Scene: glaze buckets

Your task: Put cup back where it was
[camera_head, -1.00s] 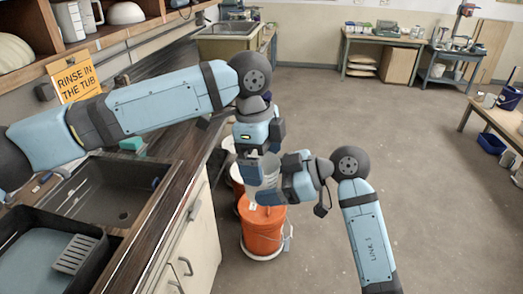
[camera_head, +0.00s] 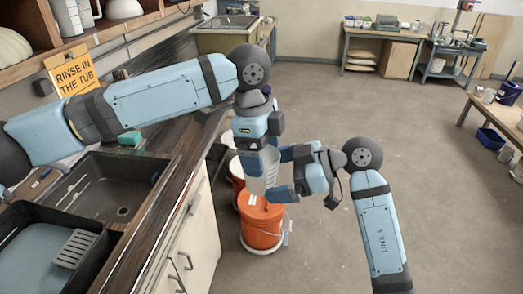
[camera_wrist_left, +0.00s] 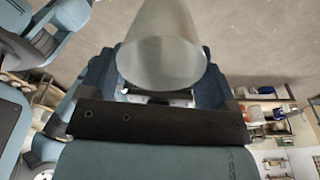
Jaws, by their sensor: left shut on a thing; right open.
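A translucent cup (camera_head: 261,172) hangs below my left gripper (camera_head: 258,148), which is shut on it. In the left wrist view the cup (camera_wrist_left: 162,50) fills the space in front of the left gripper (camera_wrist_left: 160,95). The cup is above an orange bucket (camera_head: 262,232) with an orange lid, standing on the floor beside the counter. My right gripper (camera_head: 277,175) is open, just right of the cup, its fingers pointing left. One finger is level with the cup's upper part and the other is near its bottom. Whether they touch the cup is unclear.
More buckets (camera_head: 238,176) stand behind the orange one along the counter, partly hidden. The counter with a dark sink (camera_head: 112,190) and a tray (camera_head: 45,250) is at left. A wooden table (camera_head: 495,112) is at right. The middle floor is clear.

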